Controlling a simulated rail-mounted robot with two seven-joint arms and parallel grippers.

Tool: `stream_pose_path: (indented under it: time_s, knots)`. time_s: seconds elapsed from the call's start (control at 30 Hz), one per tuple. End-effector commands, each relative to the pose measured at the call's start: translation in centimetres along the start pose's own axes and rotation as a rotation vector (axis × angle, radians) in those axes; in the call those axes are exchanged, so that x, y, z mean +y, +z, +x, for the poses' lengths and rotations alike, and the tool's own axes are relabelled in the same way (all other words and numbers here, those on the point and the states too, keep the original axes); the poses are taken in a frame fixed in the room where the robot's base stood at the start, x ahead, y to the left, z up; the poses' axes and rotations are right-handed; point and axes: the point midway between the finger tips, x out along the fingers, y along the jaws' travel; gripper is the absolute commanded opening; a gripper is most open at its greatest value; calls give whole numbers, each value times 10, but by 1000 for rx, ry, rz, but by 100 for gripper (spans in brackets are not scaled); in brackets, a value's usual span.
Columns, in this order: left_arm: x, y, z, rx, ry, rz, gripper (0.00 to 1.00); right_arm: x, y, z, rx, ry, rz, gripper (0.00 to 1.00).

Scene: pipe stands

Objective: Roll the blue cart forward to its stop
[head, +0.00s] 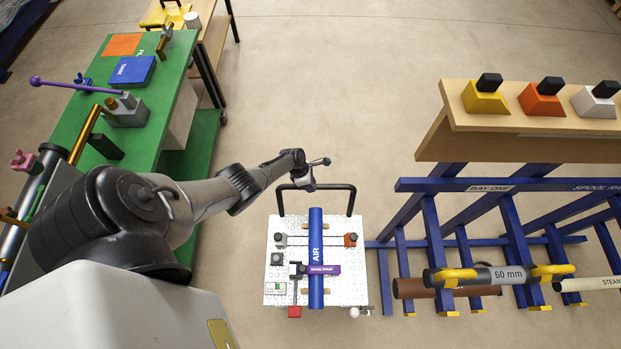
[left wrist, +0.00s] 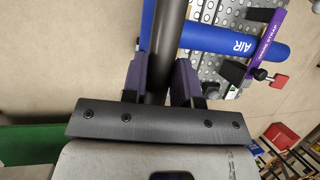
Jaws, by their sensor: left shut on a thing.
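The cart (head: 338,280) stands on the floor at the lower middle of the head view, with a pale perforated top and a black push handle (head: 345,187) at its far end. A blue pipe marked AIR (head: 316,225) lies along its top under a purple strap (head: 318,269). My left gripper (head: 310,184) is at the handle. In the left wrist view its fingers (left wrist: 160,85) are shut on the dark handle bar (left wrist: 168,25), with the blue pipe (left wrist: 225,40) beyond. My right gripper is in neither view.
A blue rack (head: 432,240) holding pipes stands close to the cart's right. A wooden shelf (head: 530,125) carries yellow, orange and white blocks. A green bench (head: 75,125) stands at left. Bare floor (head: 320,80) lies beyond the handle.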

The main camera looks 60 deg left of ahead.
Motion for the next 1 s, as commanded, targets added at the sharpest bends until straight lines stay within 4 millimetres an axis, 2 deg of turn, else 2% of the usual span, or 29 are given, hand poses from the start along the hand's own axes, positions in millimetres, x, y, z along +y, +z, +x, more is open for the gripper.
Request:
stream_pose_path:
  time_s: [0.3, 0.33, 0.6, 0.87, 1.0]
  knots:
    - [-4, 5, -1, -6, -12, -1, 0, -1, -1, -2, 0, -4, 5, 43]
    - [-4, 5, -1, -7, -13, -1, 29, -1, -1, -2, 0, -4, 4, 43]
    - [-3, 3, 0, -3, -9, -1, 53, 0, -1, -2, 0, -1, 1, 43]
    - [-2, 2, -3, -2, -7, -1, 53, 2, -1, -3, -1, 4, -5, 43]
    - [-3, 3, -19, -1, -6, 0, 53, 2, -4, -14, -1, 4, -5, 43]
